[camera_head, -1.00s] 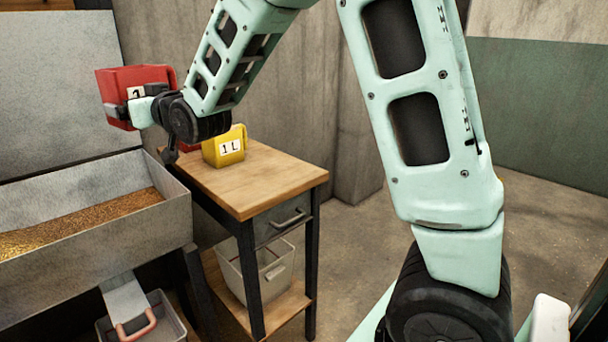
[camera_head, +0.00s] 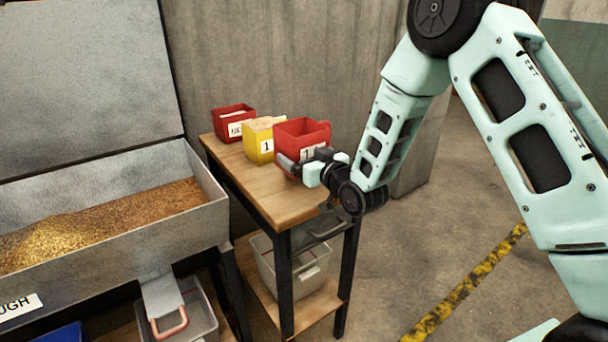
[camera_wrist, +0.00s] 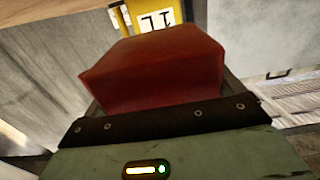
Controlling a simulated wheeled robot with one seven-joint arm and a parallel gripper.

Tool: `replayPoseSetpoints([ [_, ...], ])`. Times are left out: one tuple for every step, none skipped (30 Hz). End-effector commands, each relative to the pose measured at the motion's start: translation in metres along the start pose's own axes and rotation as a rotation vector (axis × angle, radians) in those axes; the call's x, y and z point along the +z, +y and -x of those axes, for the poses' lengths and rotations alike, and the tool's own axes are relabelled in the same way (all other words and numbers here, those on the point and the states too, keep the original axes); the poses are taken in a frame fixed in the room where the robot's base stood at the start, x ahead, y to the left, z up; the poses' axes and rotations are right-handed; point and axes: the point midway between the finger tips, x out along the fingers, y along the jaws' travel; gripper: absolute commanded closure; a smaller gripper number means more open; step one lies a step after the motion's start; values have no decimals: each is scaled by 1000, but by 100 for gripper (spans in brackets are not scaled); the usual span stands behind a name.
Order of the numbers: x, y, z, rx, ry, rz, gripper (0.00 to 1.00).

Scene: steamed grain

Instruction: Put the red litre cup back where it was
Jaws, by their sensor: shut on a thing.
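The red litre cup (camera_head: 302,133) is in my gripper (camera_head: 299,170), at the front right of the wooden side table (camera_head: 262,192) in the head view. My gripper is shut on the cup, which is upright with its label partly hidden by the fingers. I cannot tell whether its base touches the tabletop. In the wrist view the red cup (camera_wrist: 155,70) fills the middle, and its red wall hides the fingertips. The yellow 1 L cup (camera_head: 262,140) stands just left of it, holding something pale; it also shows in the wrist view (camera_wrist: 152,14).
Another red cup (camera_head: 234,124) with a label stands at the table's back left. A metal trough (camera_head: 105,235) of grain lies to the left. A grey bin (camera_head: 290,270) sits on the lower shelf. The tabletop's front is bare.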

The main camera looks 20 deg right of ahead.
Motion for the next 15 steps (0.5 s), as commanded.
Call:
replayPoseSetpoints([
  [7, 0, 0, 0, 0, 0, 70],
  [9, 0, 0, 0, 1, 0, 70],
  [12, 0, 0, 0, 2, 0, 70],
  [14, 0, 0, 0, 1, 0, 70],
  [17, 0, 0, 0, 0, 0, 70],
  [22, 0, 0, 1, 0, 0, 70],
  [27, 0, 0, 1, 0, 0, 70],
  [32, 0, 0, 1, -2, -1, 70],
  [38, 0, 0, 1, -2, -1, 70],
  [43, 0, 0, 1, -1, -1, 70],
  [46, 0, 0, 1, 0, 0, 70],
  [50, 0, 0, 1, 0, 0, 70],
  [52, 0, 0, 1, 1, 0, 70],
  [53, 1, 0, 1, 2, 1, 70],
  [54, 1, 0, 1, 3, 1, 70],
])
